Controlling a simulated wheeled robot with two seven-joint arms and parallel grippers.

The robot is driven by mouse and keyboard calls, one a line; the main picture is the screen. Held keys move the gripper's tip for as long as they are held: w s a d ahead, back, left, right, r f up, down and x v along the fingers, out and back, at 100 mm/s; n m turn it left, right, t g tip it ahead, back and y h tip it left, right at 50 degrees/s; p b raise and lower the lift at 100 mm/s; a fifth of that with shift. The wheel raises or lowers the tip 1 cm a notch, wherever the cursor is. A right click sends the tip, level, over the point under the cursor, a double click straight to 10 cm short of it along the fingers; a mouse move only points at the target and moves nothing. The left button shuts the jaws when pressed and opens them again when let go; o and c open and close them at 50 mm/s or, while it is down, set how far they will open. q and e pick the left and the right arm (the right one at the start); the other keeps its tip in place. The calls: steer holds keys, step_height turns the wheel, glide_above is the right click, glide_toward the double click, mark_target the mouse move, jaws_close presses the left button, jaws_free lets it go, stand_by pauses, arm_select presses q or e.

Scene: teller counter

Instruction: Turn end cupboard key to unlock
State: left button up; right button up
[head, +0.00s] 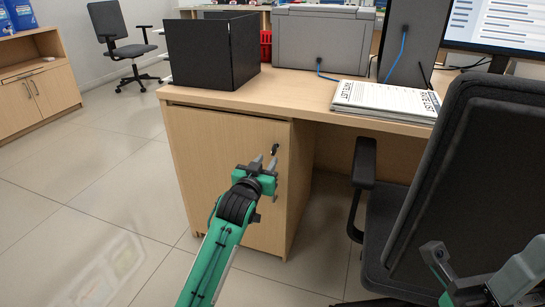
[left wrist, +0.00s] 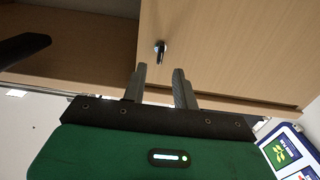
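The end cupboard door (head: 215,165) is light wood and closed, under the left end of the counter. A small dark key (head: 275,149) sticks out of its upper right part. The key also shows in the left wrist view (left wrist: 160,50), hanging just beyond the fingertips. My left gripper (head: 266,162) is in front of the door just below the key, its fingers apart with nothing between them; the left wrist view shows the same gap (left wrist: 160,76). My right gripper (head: 436,262) is at the lower right in front of the chair; its fingers are partly cut off.
A black office chair (head: 425,180) stands close on the right, its armrest near the knee space. The counter top (head: 290,97) holds a black file box (head: 212,50), a grey printer (head: 322,40) and a paper stack (head: 385,100). The floor (head: 90,190) at left is clear.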

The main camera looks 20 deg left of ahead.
mark_target(275, 149)
arm_select(q)
steer(key=w+b, duration=0.2)
steer(key=w, duration=0.4)
steer(key=shift+w, duration=0.15)
steer(key=shift+d, duration=0.1)
jaws_close()
